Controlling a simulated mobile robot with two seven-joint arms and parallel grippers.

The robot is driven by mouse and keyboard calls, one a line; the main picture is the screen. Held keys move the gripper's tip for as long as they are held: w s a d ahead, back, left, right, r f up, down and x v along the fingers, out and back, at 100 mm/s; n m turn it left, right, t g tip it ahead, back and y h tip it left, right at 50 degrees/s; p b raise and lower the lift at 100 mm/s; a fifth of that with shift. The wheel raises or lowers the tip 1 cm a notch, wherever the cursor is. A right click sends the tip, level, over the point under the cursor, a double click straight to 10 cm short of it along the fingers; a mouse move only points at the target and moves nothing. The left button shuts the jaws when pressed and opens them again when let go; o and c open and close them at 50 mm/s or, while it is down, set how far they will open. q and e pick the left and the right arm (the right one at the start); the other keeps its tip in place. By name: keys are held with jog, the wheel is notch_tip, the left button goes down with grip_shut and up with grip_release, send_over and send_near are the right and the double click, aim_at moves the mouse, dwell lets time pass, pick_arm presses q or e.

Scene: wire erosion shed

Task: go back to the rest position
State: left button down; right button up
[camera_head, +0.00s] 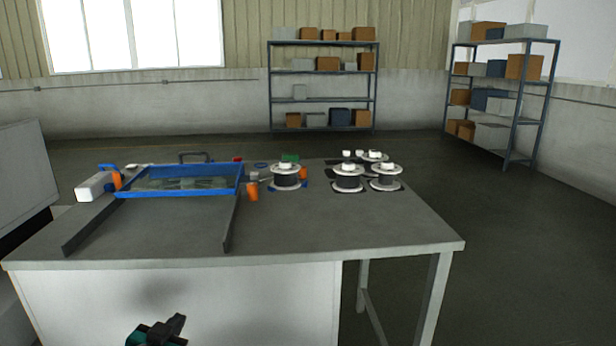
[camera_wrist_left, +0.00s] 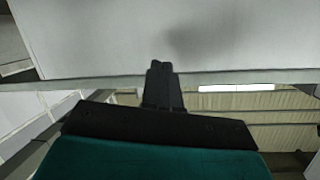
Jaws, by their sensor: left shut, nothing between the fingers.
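My left gripper (camera_head: 172,328) is low at the bottom edge of the head view, in front of the white front panel of the grey table (camera_head: 330,232) and below its top. In the left wrist view its dark fingers (camera_wrist_left: 160,68) are together with nothing between them. The pale panel (camera_wrist_left: 190,35) lies beyond the fingertips. My right gripper is in neither view.
Shelves (camera_head: 322,101) stand at the back wall, another rack (camera_head: 515,118) at right. Floor right of the table is clear.

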pick_arm(q)
jog(key=s+d+f+g, duration=0.1)
jog(key=s+d+f, duration=0.2)
jog(key=s, duration=0.5)
jog(key=s+d+f+g+h, duration=0.1)
jog(key=s+d+f, duration=0.2)
jog(key=s, duration=0.6)
jog(key=s+d+f+n+g, duration=0.1)
jog(key=s+d+f+g, duration=0.1)
jog(key=s+f, duration=0.4)
jog(key=s+d, duration=0.1)
jog(key=s, duration=0.1)
jog(key=shift+s, duration=0.3)
